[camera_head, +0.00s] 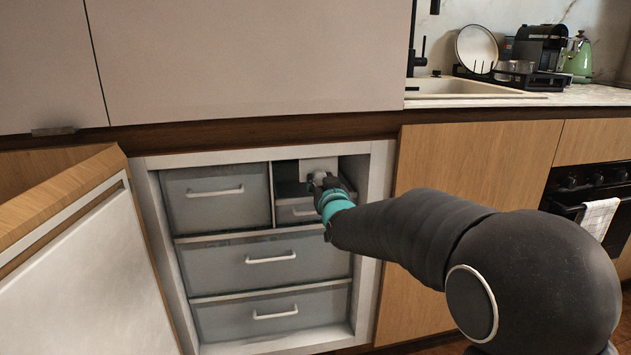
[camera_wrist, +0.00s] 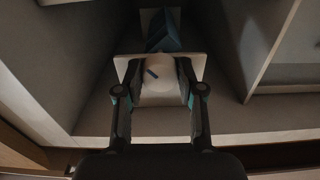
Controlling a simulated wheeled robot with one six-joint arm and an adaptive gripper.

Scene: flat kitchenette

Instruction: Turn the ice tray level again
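The ice tray (camera_wrist: 166,32) shows in the wrist view as a dark blue shape behind a pale plate (camera_wrist: 198,62), and it looks tilted. A round white knob (camera_wrist: 160,80) with a dark slanted mark sits in front of the plate. My gripper (camera_wrist: 159,77) has one finger on each side of the knob, and the fingers look closed against it. In the head view the pale plate (camera_head: 318,164) shows in the upper right bay of the freezer, with my gripper (camera_head: 319,181) at it. The tray is hidden there.
Grey freezer drawers (camera_head: 214,200) fill the left and lower parts of the cabinet. A small drawer (camera_head: 294,213) lies below the tray bay. The open freezer door (camera_head: 75,265) stands at the left. Bay walls are close on both sides of my gripper.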

